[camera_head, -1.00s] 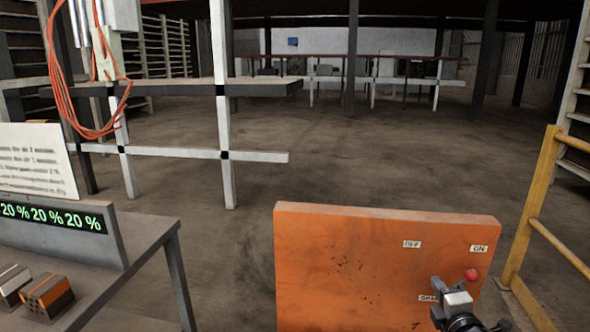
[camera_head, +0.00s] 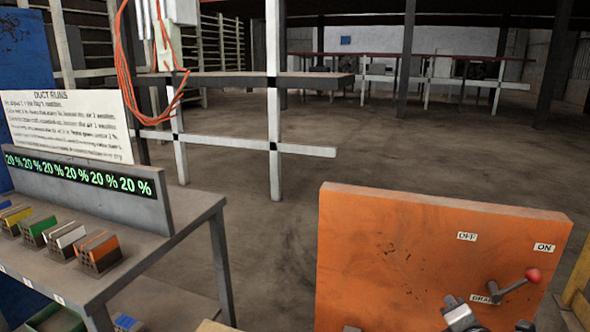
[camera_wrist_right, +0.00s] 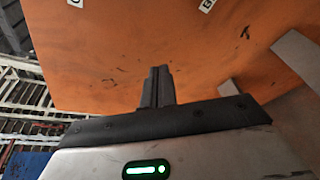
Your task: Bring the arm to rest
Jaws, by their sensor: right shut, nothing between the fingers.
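An orange panel (camera_head: 400,260) stands at the lower right in the head view, with small labels on its face. A lever with a red knob (camera_head: 533,275) sticks out near its right side, below the ON label (camera_head: 544,247). My right gripper (camera_head: 462,312) is in front of the panel, left of the lever and apart from the knob. In the right wrist view its fingers (camera_wrist_right: 157,84) are shut together with nothing between them, and the orange panel face (camera_wrist_right: 200,55) lies beyond them. My left gripper is not in view.
At the left is a grey table (camera_head: 150,245) with several coloured hollow bricks, a green "20 %" display (camera_head: 80,172) and a text sign (camera_head: 65,125). A yellow rail (camera_head: 577,290) stands at the right edge. Open floor (camera_head: 265,235) lies between table and panel.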

